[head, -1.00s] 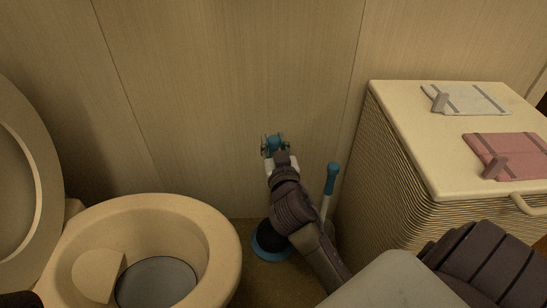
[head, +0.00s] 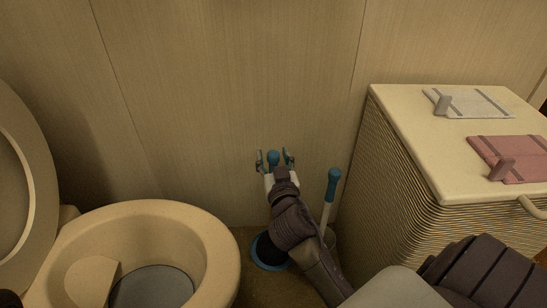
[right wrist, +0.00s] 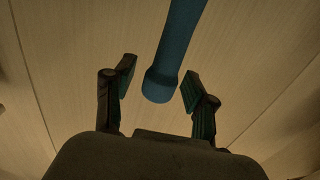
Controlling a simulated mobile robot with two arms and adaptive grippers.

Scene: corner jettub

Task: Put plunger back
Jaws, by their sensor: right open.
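The plunger's blue handle (head: 273,158) stands near the wall, with its end between the fingers of my right gripper (head: 274,160). My right gripper is open, and in the right wrist view a gap shows between the blue handle (right wrist: 178,50) and each finger of the gripper (right wrist: 157,85). Below, on the floor, is a round blue rim with a dark inside (head: 267,266), partly covered by my right arm. My arm hides the shaft, so I cannot tell how handle and rim join. My left gripper is not in view.
A second blue handle (head: 333,184) on a pale shaft stands right of my arm, close to the ribbed cabinet (head: 390,170). A toilet (head: 215,240) with its lid raised is at left. White (head: 475,103) and pink (head: 520,160) cloths lie on the cabinet top.

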